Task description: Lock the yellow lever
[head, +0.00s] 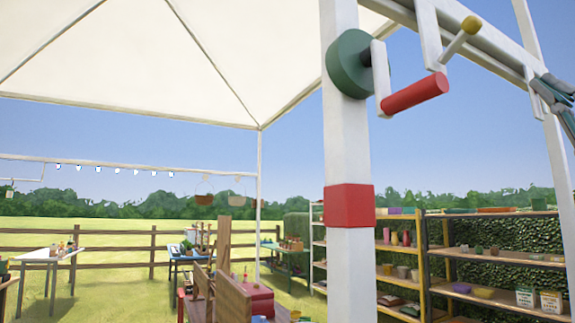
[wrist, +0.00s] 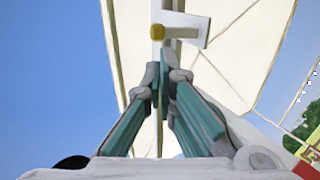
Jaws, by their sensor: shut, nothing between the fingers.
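My gripper (head: 540,85) is at the right edge of the head view, to the right of the lever and lower. In the wrist view my gripper (wrist: 166,82) has its teal fingers shut and empty, pointing toward the lever and apart from it.
A crank with a red handle (head: 414,94) and a green disc (head: 348,64) juts from the white post (head: 347,150), left of the lever. Shelves (head: 500,250) stand at lower right.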

